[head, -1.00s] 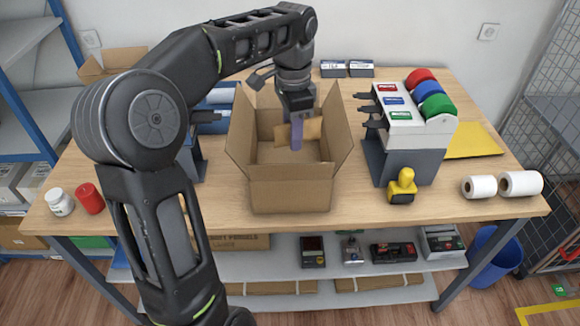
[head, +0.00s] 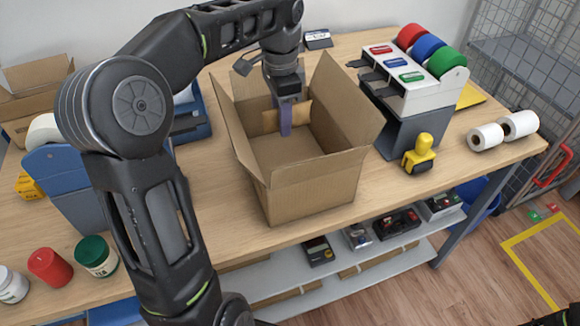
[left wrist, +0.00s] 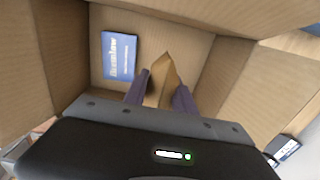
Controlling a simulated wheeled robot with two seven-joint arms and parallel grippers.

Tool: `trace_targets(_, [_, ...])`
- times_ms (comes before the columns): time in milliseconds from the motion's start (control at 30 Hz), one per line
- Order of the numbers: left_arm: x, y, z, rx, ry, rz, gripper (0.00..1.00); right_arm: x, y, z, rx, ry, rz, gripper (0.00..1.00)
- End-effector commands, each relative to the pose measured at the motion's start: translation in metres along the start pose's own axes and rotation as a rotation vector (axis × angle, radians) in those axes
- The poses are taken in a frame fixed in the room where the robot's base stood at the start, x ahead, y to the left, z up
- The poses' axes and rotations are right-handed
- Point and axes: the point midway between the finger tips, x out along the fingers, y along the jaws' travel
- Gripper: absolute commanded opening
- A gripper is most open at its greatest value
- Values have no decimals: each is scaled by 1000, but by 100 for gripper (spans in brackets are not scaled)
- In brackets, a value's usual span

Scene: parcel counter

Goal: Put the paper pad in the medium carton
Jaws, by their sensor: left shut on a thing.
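The medium carton (head: 312,187) stands open on the table with its flaps up. My left gripper (head: 285,128) reaches down into it from above, near its far side. It is shut on a brown paper pad (head: 303,112). In the left wrist view the pad (left wrist: 167,80) stands up between the two purple-grey fingers (left wrist: 160,98), above the carton floor. A blue booklet or flat box with white lettering (left wrist: 119,56) lies inside the carton; the near wall hides it in the head view.
A label dispenser with red, blue and green rolls (head: 430,65) stands right of the carton. Near it are a yellow stamp (head: 419,155) and white rolls (head: 486,137). Jars (head: 96,256) stand at the left front. Another open carton (head: 35,90) is at the back left.

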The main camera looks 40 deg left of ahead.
Motion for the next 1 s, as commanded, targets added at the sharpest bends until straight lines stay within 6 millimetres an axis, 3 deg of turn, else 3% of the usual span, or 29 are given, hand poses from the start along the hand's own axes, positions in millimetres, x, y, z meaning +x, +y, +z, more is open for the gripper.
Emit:
trace_targets(133, [10, 0, 1, -1, -1, 1, 0, 7, 2, 0, 0, 0, 0, 36])
trace_targets(267, [34, 0, 1, -1, -2, 2, 0, 23, 9, 0, -1, 1, 0, 36])
trace_targets(433, [56, 0, 1, -1, -2, 3, 0, 16, 6, 0, -1, 1, 0, 36])
trace_targets(833, [65, 0, 0, -1, -1, 0, 0, 16, 6, 0, -1, 1, 0, 36])
trace_targets(1000, [85, 0, 1, 1, -4, 3, 0, 15, 6, 0, -1, 1, 0, 36])
